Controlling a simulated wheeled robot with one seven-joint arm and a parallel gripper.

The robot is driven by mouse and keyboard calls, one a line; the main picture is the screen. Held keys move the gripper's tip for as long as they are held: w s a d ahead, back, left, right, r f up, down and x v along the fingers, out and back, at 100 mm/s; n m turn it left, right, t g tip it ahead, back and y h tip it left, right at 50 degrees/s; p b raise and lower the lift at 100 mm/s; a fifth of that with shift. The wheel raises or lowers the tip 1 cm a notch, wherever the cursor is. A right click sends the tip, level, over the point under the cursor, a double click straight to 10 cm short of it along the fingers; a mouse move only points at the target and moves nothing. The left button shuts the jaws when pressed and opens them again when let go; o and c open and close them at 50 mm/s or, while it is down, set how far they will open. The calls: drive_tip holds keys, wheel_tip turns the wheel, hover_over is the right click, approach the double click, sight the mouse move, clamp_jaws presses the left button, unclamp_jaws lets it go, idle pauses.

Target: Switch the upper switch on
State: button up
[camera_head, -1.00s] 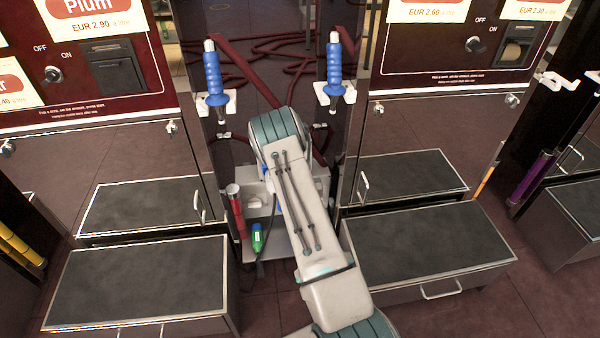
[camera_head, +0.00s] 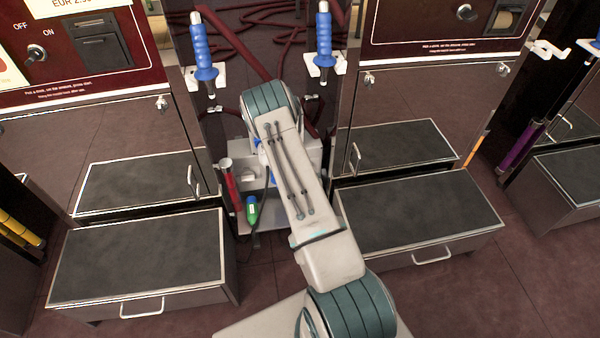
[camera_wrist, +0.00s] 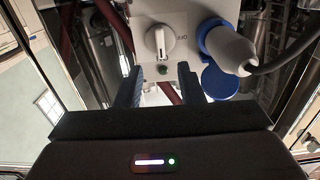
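A small green round part (camera_wrist: 163,70) is below the knob. My gripper (camera_wrist: 159,84) is open, its two dark fingers apart below the knob, with nothing seen between them but background. I cannot tell whether the fingers touch the box. In the head view my arm covers my gripper and most of the pale box (camera_head: 306,155), and the switch is hidden. Only one such switch is clear, so I cannot tell if it is the upper one.
A blue socket with a white plug (camera_wrist: 229,46) and cable is right of the knob. In the head view, blue-handled nozzles (camera_head: 203,50) (camera_head: 323,45) hang above. A red cylinder (camera_head: 229,180) and green object (camera_head: 252,209) are left of my arm. Dark-topped steps (camera_head: 140,258) (camera_head: 420,223) flank it.

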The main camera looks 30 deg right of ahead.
drive_tip(key=shift+v, duration=2.1)
drive_tip(key=w+a+r+m+g+p, duration=0.1)
drive_tip(key=w+r+g+p, duration=0.45)
drive_tip(key=r, duration=0.75)
drive_tip(key=a+r+g+y+p, duration=0.1)
drive_tip(key=a+r+p, duration=0.15)
drive_tip(key=r, duration=0.25)
drive_tip(key=s+a+r+y+p, duration=0.1)
drive_tip(key=r+p, duration=0.2)
drive_tip(key=r, duration=0.2)
drive_tip(key=a+r+g+y+p, duration=0.1)
drive_tip(key=a+r+p, duration=0.15)
drive_tip(key=r, duration=0.25)
drive_tip(key=s+a+r+n+g+p, duration=0.1)
drive_tip(key=s+r+p, duration=0.3)
drive_tip(key=s+r, duration=0.4)
drive_tip(key=s+a+r+n+g+y+p, duration=0.1)
drive_tip(key=s+a+r+g+p, duration=0.2)
drive_tip(key=s+r, duration=0.5)
drive_tip(key=s+a+r+n+g+y+p, duration=0.1)
drive_tip(key=s+a+r+n+g+p, duration=0.1)
drive_tip(key=s+r, duration=0.6)
drive_tip(key=a+r+g+p, duration=0.1)
drive_tip(key=p, duration=0.1)
drive_tip(key=shift+s+p, duration=0.35)
drive_tip(key=shift+r, duration=0.1)
